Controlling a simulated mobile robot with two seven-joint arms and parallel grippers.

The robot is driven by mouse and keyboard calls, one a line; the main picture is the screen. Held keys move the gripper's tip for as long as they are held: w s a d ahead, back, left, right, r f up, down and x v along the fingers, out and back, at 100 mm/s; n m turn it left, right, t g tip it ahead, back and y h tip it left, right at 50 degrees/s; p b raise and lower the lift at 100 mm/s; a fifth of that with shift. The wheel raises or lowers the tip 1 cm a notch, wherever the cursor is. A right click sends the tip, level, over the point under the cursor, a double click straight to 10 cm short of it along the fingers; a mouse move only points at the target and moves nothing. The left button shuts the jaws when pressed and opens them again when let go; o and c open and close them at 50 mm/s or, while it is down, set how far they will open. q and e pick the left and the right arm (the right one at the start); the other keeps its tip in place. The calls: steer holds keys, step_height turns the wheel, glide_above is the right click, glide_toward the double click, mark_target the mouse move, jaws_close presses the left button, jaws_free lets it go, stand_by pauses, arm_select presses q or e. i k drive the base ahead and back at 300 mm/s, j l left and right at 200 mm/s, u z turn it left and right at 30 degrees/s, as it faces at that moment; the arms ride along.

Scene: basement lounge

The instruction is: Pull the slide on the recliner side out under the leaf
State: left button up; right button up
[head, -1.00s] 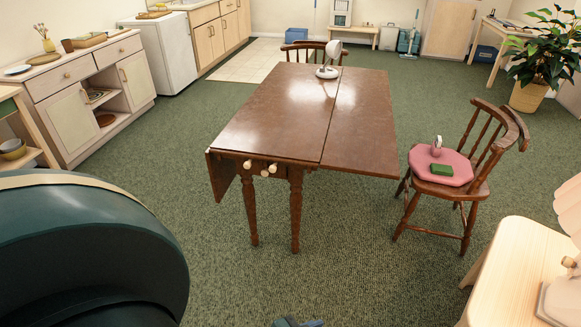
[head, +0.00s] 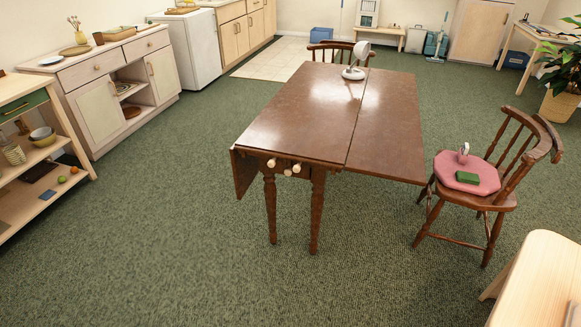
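The brown drop-leaf table (head: 312,118) stands in the middle of the head view. Its right leaf (head: 388,130) is raised level with the top. Its left leaf (head: 245,173) hangs down at the near left corner. Several pale round knobs (head: 288,171) show close together on the near end, under the top's edge. I cannot tell which knob belongs to which slide, and no slide is seen standing out under the left leaf. The recliner is not seen. Neither of my grippers is in view.
A wooden chair (head: 488,205) with a pink cushion (head: 484,184) stands right of the table. A white lamp (head: 356,58) is on the tabletop. A pale table (head: 540,285) fills the lower right corner. Shelves (head: 40,145) stand at left. Carpet left and in front is clear.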

mark_target(297, 168)
steer(key=i+j+z, duration=0.35)
steer(key=i, duration=0.15)
steer(key=i+l, duration=0.15)
steer(key=i, duration=0.3)
